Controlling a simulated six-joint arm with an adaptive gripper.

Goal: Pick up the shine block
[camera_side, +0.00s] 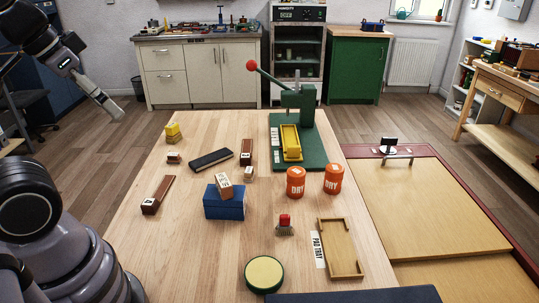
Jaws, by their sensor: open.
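A small wood-toned block (224,183) with dark lettering on its pale face rests tilted on top of a blue box (224,206) near the middle of the table. Its lettering is too small to read surely, so I cannot tell whether it is the shine block. Other small blocks are a yellow one (173,130) at the far left, a brown and white one (174,158) and another (248,173). My gripper (112,112) is open at the upper left, off the table's left side, apart from all of them.
A black bar (211,159) and brown pieces (158,194) lie on the table (190,260). Two orange cans (296,182) stand right of the blue box. A green press (298,105), red-topped brush (285,224), pad tray (359,262) and round tin (264,273) also stand there. The left front is clear.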

